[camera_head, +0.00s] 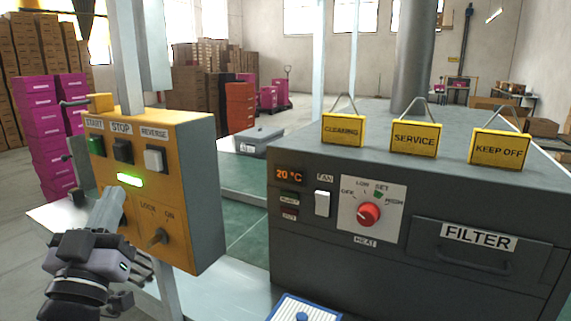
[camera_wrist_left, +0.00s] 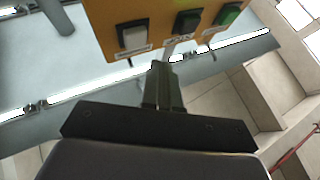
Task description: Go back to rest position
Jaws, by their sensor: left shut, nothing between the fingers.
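My left gripper (camera_head: 116,198) is in front of the lower left part of the yellow control box (camera_head: 188,215) in the head view. Its fingers are closed together, point up and hold nothing. In the left wrist view the closed fingers (camera_wrist_left: 161,72) show just below the yellow box (camera_wrist_left: 165,14) and its buttons. I cannot tell whether the fingertips touch the box. The box has a green START button (camera_head: 97,146), a black STOP button (camera_head: 123,151) and a white REVERSE button (camera_head: 154,159). A green light is lit below them. My right gripper is not in view.
A dark grey machine (camera_head: 300,251) with a red HEAT knob (camera_head: 369,214) and a FILTER drawer stands at the right. Three yellow signs, including KEEP OFF (camera_head: 500,148), stand on it. A green conveyor belt (camera_head: 246,240) runs between box and machine. Pink boxes (camera_head: 43,130) are stacked at left.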

